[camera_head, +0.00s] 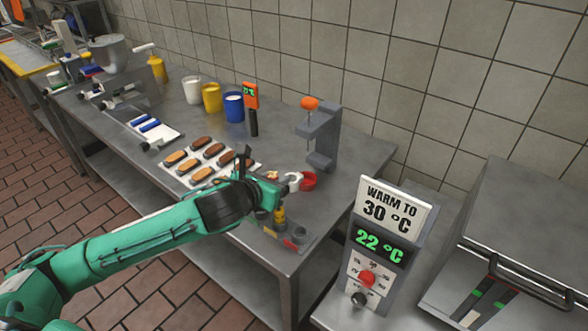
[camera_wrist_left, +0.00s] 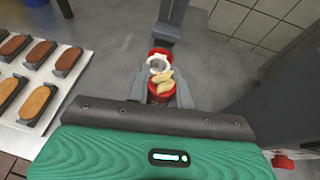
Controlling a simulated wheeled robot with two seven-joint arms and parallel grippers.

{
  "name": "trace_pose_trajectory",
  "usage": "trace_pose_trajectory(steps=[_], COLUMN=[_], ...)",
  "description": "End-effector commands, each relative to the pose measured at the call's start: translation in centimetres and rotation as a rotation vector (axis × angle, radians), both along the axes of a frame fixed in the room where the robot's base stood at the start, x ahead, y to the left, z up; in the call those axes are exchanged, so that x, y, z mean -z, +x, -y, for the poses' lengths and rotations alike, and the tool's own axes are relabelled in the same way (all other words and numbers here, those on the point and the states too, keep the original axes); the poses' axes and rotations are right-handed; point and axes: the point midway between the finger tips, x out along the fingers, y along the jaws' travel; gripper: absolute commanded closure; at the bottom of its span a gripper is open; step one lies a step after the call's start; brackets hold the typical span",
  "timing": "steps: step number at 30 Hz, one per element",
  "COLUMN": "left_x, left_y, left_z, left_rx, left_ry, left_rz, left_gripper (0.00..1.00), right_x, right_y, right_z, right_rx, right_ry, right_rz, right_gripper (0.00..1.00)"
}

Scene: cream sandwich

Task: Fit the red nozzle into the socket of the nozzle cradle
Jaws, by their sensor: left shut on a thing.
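My left gripper (camera_head: 285,181) reaches over the table's right end, beyond the nozzle cradle. In the left wrist view its fingers (camera_wrist_left: 160,92) are shut on a red piece (camera_wrist_left: 160,98), which I take to be the red nozzle; the fingers partly hide it. Pale yellowish bits and a white ring (camera_wrist_left: 157,66) show just beyond it. A red round rim (camera_head: 308,181) shows at the fingertips in the head view. The grey nozzle cradle (camera_head: 298,246) lies near the table's front right corner, with a yellow piece (camera_head: 280,215) upright at its left. My right gripper is not in view.
A white tray (camera_head: 170,178) of éclair-like pastries lies left of the gripper. A grey stand (camera_head: 322,140) with an orange knob is behind it. White, yellow and blue cups stand along the back. A temperature display (camera_head: 380,245) reading 22 °C stands at the right.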

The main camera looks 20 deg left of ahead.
Motion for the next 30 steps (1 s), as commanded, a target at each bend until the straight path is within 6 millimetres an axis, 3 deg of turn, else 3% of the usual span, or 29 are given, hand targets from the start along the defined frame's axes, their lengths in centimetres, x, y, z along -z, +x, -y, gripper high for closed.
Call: trace_pose_trajectory(steps=[6,12,17,24,30], left_x=[-0.2,0.0,0.6,3.3,3.6], left_y=[5.5,8.1,8.4,8.3,8.3], left_z=[1.3,1.8,1.8,1.9,1.8], left_rx=[-0.002,-0.001,0.0,0.0,-0.001], left_ry=[-0.004,-0.002,0.0,0.0,0.001], left_rz=[0.0,0.0,-0.002,-0.003,0.0], left_gripper=[1.0,1.0,1.0,1.0,1.0], right_x=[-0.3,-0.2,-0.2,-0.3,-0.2], right_y=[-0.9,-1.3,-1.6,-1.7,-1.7], right_z=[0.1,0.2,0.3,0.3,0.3], right_rx=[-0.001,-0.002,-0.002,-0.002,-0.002], right_ry=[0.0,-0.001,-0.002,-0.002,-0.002], right_rz=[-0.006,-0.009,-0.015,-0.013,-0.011], right_gripper=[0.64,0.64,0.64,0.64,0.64])
